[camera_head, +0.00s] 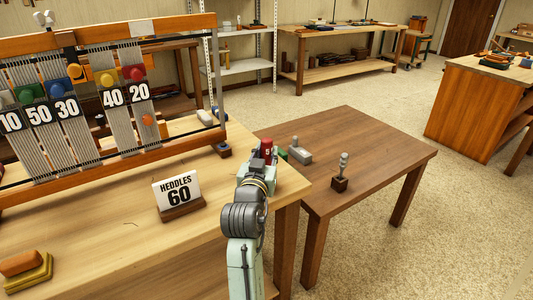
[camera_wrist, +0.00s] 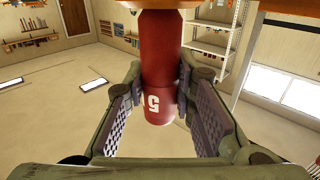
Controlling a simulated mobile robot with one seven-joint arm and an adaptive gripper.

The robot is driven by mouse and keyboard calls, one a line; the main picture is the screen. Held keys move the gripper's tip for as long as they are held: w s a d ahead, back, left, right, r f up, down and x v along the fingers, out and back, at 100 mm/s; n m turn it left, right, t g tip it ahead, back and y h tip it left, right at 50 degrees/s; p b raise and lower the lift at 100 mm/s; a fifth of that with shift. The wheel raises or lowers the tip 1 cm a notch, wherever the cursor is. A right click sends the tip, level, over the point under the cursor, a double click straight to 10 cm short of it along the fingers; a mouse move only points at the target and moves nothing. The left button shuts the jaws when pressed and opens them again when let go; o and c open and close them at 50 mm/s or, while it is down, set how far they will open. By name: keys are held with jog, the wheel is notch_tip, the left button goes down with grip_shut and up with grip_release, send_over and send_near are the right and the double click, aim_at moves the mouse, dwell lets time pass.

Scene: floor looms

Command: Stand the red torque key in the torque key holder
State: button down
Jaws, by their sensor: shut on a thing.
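The red torque key (camera_head: 267,148) is a red cylinder marked with a white 5. It also shows in the wrist view (camera_wrist: 160,70), running up between the finger pads. My gripper (camera_head: 262,160) is shut on it, above the right end of the light wooden table; the wrist view shows both fingers (camera_wrist: 165,108) around it. A small dark wooden block (camera_head: 340,184) on the brown side table carries an upright grey knobbed piece. Another small dark block (camera_head: 222,150) sits by the loom's right foot. I cannot tell for sure which is the torque key holder.
The brown side table (camera_head: 385,158) is mostly clear. The loom (camera_head: 110,100) and a "HEDDLES 60" sign (camera_head: 179,194) stand left of my arm.

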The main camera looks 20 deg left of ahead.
jog(key=c, duration=1.3)
grip_release()
jog(key=shift+s, duration=0.1)
jog(key=s, duration=0.4)
jog(key=s+d, duration=0.1)
jog(key=s, duration=0.6)
jog(key=shift+s+d, duration=0.35)
jog(key=shift+d, duration=0.05)
